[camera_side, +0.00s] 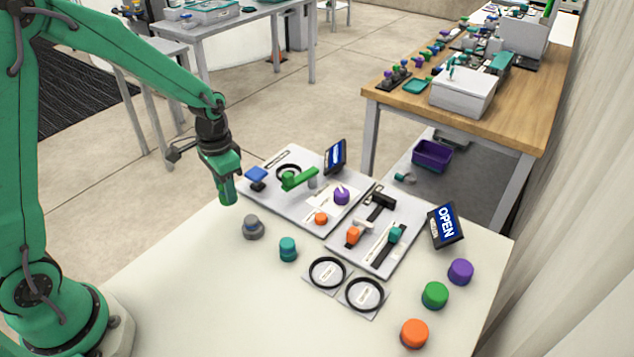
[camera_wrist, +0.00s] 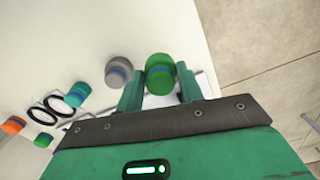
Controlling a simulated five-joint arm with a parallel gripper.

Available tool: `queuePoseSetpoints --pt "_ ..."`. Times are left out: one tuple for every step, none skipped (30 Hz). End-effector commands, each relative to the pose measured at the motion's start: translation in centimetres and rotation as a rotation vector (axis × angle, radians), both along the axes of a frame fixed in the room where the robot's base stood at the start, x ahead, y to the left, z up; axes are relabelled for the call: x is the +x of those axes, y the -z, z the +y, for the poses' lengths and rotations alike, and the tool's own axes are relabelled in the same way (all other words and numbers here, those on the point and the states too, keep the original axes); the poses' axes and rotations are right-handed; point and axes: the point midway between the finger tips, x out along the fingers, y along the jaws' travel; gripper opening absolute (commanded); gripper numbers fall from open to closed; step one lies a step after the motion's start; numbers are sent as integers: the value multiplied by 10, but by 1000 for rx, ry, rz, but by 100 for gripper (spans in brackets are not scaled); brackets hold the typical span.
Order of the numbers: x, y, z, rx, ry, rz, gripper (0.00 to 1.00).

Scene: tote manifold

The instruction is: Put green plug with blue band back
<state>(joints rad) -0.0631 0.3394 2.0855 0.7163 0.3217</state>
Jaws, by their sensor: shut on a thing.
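The green plug with a blue band (camera_wrist: 160,76) is between the two teal fingers of my gripper (camera_wrist: 159,88) in the wrist view. My gripper (camera_side: 228,192) is shut on it. In the side view, it holds the plug above the left side of the white table, just left of the grey manifold board (camera_side: 262,201). The fingers partly hide the plug there. The board carries a blue handle, a green lever, a purple knob and an orange cap. Where the plug's seat is, I cannot tell.
A grey plug (camera_side: 253,227) and a teal plug (camera_side: 288,249) stand near my gripper. Two black rings (camera_side: 327,272) lie in front. A second board (camera_side: 407,240) and an OPEN sign (camera_side: 446,225) are right. Purple, green and orange plugs (camera_side: 414,333) stand at the right edge.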

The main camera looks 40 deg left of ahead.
Motion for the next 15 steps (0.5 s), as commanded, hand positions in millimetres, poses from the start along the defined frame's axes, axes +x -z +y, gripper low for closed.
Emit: queuePoseSetpoints --pt "2 3 4 0 -3 1 10" --pt "3 4 6 0 -3 1 10" --pt "4 5 8 0 -2 0 10" --pt "4 5 9 0 -1 0 10" --pt "4 6 9 0 -1 0 10" --pt "4 6 10 0 0 0 10" --pt "5 6 10 0 0 0 10" --pt "5 6 10 0 0 0 10" --pt "5 6 9 0 0 0 10" --pt "4 7 9 0 0 0 10" --pt "4 8 9 0 0 1 10" --pt "4 9 9 0 0 1 10" --pt "4 11 9 0 0 2 10" --pt "4 14 9 0 0 2 10" --pt "4 17 9 0 0 2 10"
